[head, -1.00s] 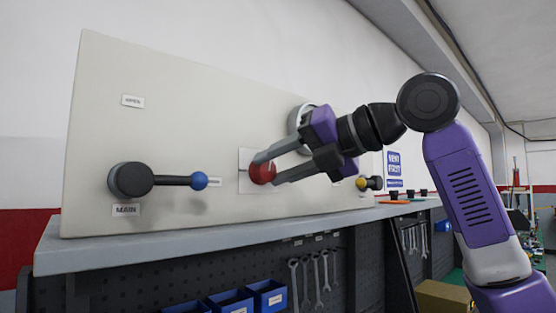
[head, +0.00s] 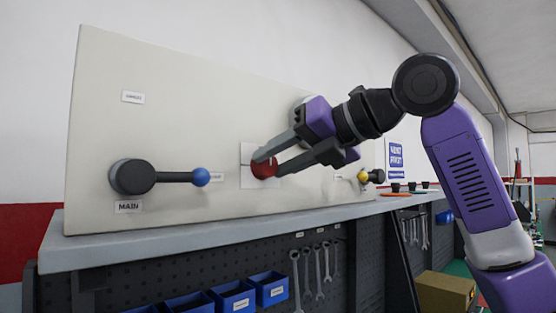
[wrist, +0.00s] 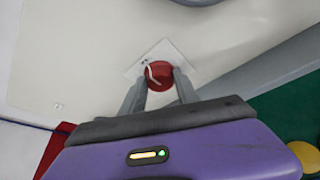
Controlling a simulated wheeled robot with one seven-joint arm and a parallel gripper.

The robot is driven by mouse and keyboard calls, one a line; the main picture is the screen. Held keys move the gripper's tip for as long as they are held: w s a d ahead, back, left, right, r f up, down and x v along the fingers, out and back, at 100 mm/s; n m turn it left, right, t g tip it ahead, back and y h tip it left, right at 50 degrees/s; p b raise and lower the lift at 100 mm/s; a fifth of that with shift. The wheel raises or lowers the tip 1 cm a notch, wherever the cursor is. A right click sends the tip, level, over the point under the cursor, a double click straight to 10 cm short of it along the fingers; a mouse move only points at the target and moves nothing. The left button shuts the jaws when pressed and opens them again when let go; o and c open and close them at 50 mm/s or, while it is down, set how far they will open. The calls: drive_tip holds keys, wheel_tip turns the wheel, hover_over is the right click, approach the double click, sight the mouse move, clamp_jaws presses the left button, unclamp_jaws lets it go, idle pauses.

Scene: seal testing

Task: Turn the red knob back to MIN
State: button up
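The red knob (head: 264,169) sits on a pale square plate (head: 246,153) on the upright beige panel. My gripper (head: 270,164) reaches it from the right, with one grey finger above it and the other on its lower right. In the wrist view the red knob (wrist: 161,76) lies between the two fingertips (wrist: 160,85), which appear to touch its sides. A white pointer line shows on its face, toward the upper left in that view. The MIN marking is not readable; small dark marks on the plate are too small to tell.
A black lever with a blue ball (head: 201,177) sticks out left of the knob, above a MAIN label (head: 128,207). A yellow-tipped valve (head: 363,176) is to the right. A bench ledge (head: 150,243) runs below the panel, with blue bins (head: 236,298) underneath.

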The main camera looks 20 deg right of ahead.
drive_tip(key=o, duration=0.4)
drive_tip(key=shift+o, duration=0.2)
drive_tip(key=b+v, duration=0.2)
drive_tip(key=v, duration=0.5)
drive_tip(key=shift+s+d, duration=0.2)
drive_tip(key=shift+s, duration=0.15)
